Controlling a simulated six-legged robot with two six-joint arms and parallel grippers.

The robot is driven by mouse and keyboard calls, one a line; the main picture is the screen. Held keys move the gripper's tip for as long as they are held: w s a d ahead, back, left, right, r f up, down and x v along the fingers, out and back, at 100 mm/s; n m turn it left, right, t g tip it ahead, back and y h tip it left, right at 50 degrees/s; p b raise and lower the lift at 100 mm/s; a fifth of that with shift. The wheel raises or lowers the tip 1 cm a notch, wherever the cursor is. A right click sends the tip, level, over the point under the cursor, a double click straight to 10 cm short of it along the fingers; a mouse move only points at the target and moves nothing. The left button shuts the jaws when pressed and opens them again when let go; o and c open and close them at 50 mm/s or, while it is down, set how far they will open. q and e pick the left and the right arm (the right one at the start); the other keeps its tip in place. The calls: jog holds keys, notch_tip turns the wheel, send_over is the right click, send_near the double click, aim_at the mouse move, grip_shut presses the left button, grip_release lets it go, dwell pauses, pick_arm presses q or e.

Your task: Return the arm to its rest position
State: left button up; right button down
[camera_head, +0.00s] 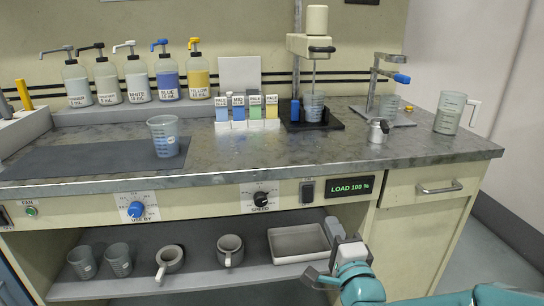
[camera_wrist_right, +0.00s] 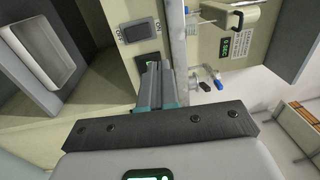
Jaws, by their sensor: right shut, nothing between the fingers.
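My right arm (camera_head: 420,298) comes in teal from the lower right in the head view. Its gripper (camera_head: 333,224) is in front of the bench's open lower bay, just right of the grey tray (camera_head: 299,259) and below the load display. The gripper's fingers are closed together and empty; they also show in the right wrist view (camera_wrist_right: 156,72), pointing toward the bench front. My left arm and gripper are in neither view.
Pump bottles line the back. The lower shelf (camera_head: 200,283) holds cups and mugs.

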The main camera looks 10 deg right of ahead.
jog(key=s+a+f+n+g+y, duration=0.15)
jog(key=s+f+g, duration=0.3)
jog(key=f, duration=1.15)
jog(key=s+a+f+n+g, duration=0.15)
jog(key=s+f+g, duration=0.3)
jog(key=f, duration=1.05)
jog(key=s+a+f+n+g+y, duration=0.1)
jog(key=s+a+f+n+g, duration=0.1)
jog(key=s+f+n+g, duration=0.45)
jog(key=s+a+f+n+g+y, duration=0.15)
jog(key=s+f, duration=0.25)
jog(key=s, duration=0.6)
notch_tip(320, 180, up, 26)
jog(key=s+a+n+g+p, duration=0.1)
jog(key=n+p, duration=0.3)
jog(key=p, duration=2.1)
jog(key=shift+s+n+g+p, duration=0.35)
jog(key=shift+s+n+g, duration=0.05)
jog(key=shift+s, duration=0.15)
jog(key=shift+f, duration=0.2)
